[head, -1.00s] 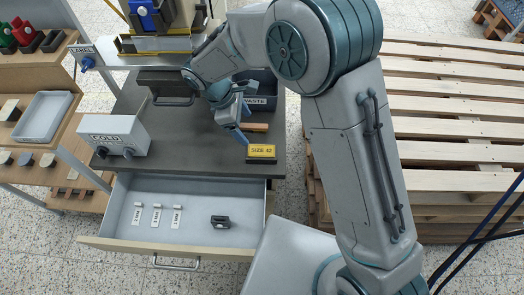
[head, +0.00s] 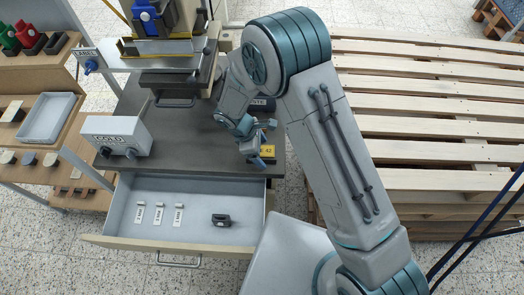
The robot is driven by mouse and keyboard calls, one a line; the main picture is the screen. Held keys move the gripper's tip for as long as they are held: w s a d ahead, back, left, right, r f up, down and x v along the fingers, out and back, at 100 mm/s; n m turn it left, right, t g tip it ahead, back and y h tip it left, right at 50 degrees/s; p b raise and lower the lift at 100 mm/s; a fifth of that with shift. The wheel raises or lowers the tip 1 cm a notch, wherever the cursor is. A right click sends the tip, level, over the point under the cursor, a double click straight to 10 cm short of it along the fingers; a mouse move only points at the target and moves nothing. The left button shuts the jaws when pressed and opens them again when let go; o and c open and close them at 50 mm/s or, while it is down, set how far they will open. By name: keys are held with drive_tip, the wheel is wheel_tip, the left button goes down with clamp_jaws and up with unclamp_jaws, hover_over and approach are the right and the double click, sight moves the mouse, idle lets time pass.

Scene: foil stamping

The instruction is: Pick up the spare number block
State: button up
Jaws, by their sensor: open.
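The open drawer (head: 150,236) below the bench holds a small dark block (head: 221,220) at its right, which looks like the spare number block; any number on it is too small to read. Three white tags, a left one (head: 139,214), a middle one (head: 158,215) and a right one (head: 179,216), lie to its left in the drawer. My gripper (head: 265,144) is open and empty above the right front of the bench. It is up and to the right of the dark block, well apart from it.
A yellow "SIZE 42" sign (head: 268,151) on the bench (head: 190,150) is partly hidden by my gripper. The "COLD" box (head: 117,134) stands at the bench's left, and a press with a dark handle (head: 176,103) at the back. The drawer's middle is clear.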

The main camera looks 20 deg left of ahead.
drive_tip(key=shift+d+f, duration=0.1)
drive_tip(key=shift+f, duration=0.1)
clamp_jaws()
drive_tip(key=shift+r, duration=0.1)
